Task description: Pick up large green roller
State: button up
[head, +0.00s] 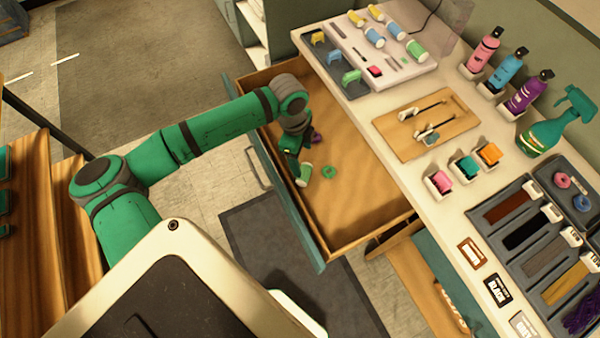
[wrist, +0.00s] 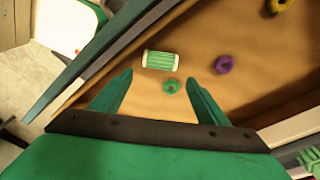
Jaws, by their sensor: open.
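A green roller with pale ends (head: 304,175) lies in the open wooden drawer (head: 352,200), near its front wall. In the wrist view this roller (wrist: 160,60) lies crosswise just beyond my open, empty fingers. My gripper (head: 293,166) reaches down into the drawer beside it. In the wrist view my gripper (wrist: 158,78) has its two green fingers spread wide, with the roller ahead of the gap. A small green ring (wrist: 170,86) lies between the fingers and the roller.
A purple ring (wrist: 223,64) and a yellow ring (wrist: 278,6) also lie in the drawer. The drawer's front wall (head: 290,215) is close to my gripper. The drawer's right part is bare. The counter above holds bottles and trays.

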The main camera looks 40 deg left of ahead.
aim_at(304, 172)
jog(key=f, duration=1)
jog(key=shift+w+d+f, duration=0.15)
jog(key=shift+d+f, duration=0.2)
jog(key=shift+d, duration=0.05)
jog(key=c, duration=0.8)
